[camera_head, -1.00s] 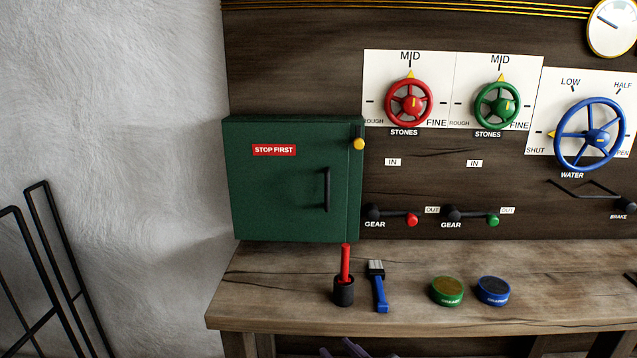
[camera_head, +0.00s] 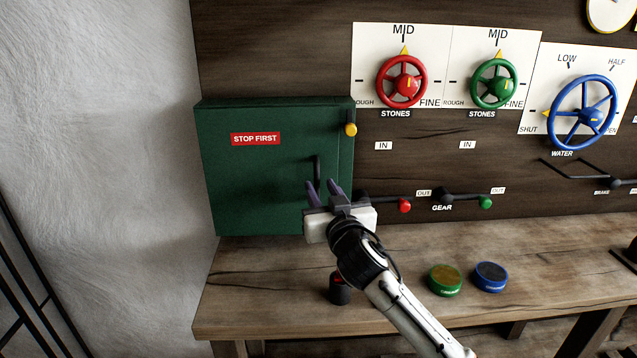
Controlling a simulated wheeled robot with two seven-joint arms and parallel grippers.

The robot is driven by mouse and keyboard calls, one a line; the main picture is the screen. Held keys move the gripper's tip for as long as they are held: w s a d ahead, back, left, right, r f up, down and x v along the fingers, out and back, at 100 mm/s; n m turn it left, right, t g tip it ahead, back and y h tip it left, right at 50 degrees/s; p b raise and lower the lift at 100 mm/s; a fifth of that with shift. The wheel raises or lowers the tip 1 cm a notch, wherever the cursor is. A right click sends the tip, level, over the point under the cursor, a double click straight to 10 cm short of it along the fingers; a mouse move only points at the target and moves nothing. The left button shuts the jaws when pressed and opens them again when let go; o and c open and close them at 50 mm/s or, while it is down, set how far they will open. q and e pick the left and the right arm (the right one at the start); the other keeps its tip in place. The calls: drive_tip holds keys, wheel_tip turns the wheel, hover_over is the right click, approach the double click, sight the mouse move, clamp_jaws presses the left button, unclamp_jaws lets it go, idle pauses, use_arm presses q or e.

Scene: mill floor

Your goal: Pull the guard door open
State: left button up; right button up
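The green guard door (camera_head: 255,175) is shut on its box at the left of the panel, with a red "STOP FIRST" label (camera_head: 255,139). Its black upright handle (camera_head: 317,167) is near the door's right side; its lower part is hidden behind my gripper. A yellow-knobbed latch (camera_head: 351,129) hangs at the door's upper right edge. My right gripper (camera_head: 323,186) is in front of the handle's lower end, its two purple fingers apart. I cannot tell whether they touch the handle. My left gripper is not in view.
The wooden bench (camera_head: 260,285) lies below the door. A black cup (camera_head: 340,290), a green tin (camera_head: 445,279) and a blue tin (camera_head: 490,276) stand on it. Gear levers (camera_head: 405,205) are right of the door. The bench's left part is clear.

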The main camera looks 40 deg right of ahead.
drive_tip(key=shift+x, duration=1.15)
clamp_jaws()
